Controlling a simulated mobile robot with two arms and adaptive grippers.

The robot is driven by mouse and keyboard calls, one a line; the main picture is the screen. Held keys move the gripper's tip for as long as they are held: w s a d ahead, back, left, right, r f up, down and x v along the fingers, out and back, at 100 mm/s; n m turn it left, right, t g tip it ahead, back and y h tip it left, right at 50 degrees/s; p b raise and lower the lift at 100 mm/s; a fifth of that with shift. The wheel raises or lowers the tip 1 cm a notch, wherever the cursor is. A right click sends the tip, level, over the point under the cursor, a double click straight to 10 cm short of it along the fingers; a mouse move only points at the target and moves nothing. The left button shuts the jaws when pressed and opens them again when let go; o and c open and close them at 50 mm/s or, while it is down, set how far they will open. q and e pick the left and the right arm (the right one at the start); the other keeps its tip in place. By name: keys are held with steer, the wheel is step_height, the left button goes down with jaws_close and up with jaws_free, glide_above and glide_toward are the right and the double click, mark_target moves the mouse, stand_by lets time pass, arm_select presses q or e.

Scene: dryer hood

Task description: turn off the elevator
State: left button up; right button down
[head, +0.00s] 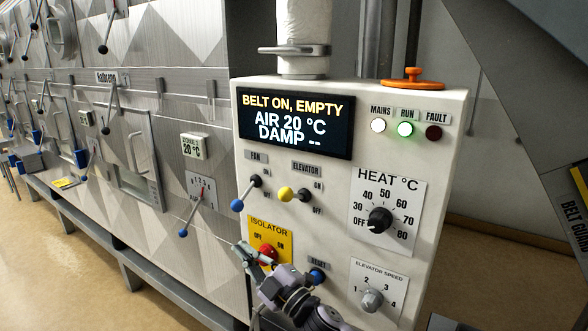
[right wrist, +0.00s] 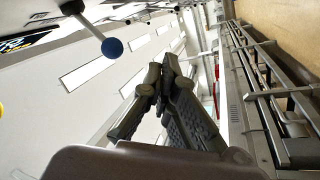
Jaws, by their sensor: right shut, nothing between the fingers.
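The elevator lever (head: 286,193) has a yellow ball and sticks out to the left from its pivot on the white control panel (head: 340,245), beside ON and OFF labels. Whether it sits at ON or OFF is hard to tell. The display (head: 296,123) reads "BELT ON, EMPTY, AIR 20 °C, DAMP --". My right gripper (head: 252,254) is shut and empty, below and left of the elevator lever, in front of the isolator plate. Its closed fingers also show in the right wrist view (right wrist: 165,75). My left gripper is not in view.
The fan lever (head: 237,205) with a blue ball is close above my right gripper. The red isolator knob (head: 268,254) is partly hidden by the gripper. The blue reset knob (head: 317,276) is near my wrist. Heat (head: 380,220) and elevator speed (head: 371,300) dials are on the right.

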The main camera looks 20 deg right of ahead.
steer(key=s+a+r+n+g+y+p, duration=0.1)
steer(key=s+a+r+n+y, duration=0.15)
steer(key=r, duration=0.45)
steer(key=s+a+r+n+g+y, duration=0.1)
steer(key=s+r+n+y, duration=0.25)
steer(key=r, duration=0.35)
steer(key=s+a+r+n+g+y+p, duration=0.1)
steer(key=s+a+r+n+y, duration=0.2)
steer(key=r, duration=0.4)
steer(key=s+a+r+n+g+y, duration=0.3)
steer(key=s+r+n+g+y, duration=0.1)
steer(key=s+r+n+g, duration=0.4)
steer(key=s+a+f+n+g+h, duration=0.2)
steer(key=s+a+n+g+h, duration=0.45)
steer(key=n, duration=0.75)
steer(key=w+d+f+t+h, duration=0.25)
steer(key=w+d+h, duration=0.4)
steer(key=d, duration=0.35)
steer(key=w+d+r+m+t+h, duration=0.1)
steer(key=d+h, duration=0.3)
steer(key=d, duration=0.4)
steer(key=w+d+r+m+t+h, duration=0.1)
steer(key=d+r+h, duration=0.3)
steer(key=d, duration=0.4)
steer(key=shift+w+d+m+t+h, duration=0.2)
steer(key=shift+d+m+t+h, duration=0.1)
steer(key=shift+m+t+h, duration=0.3)
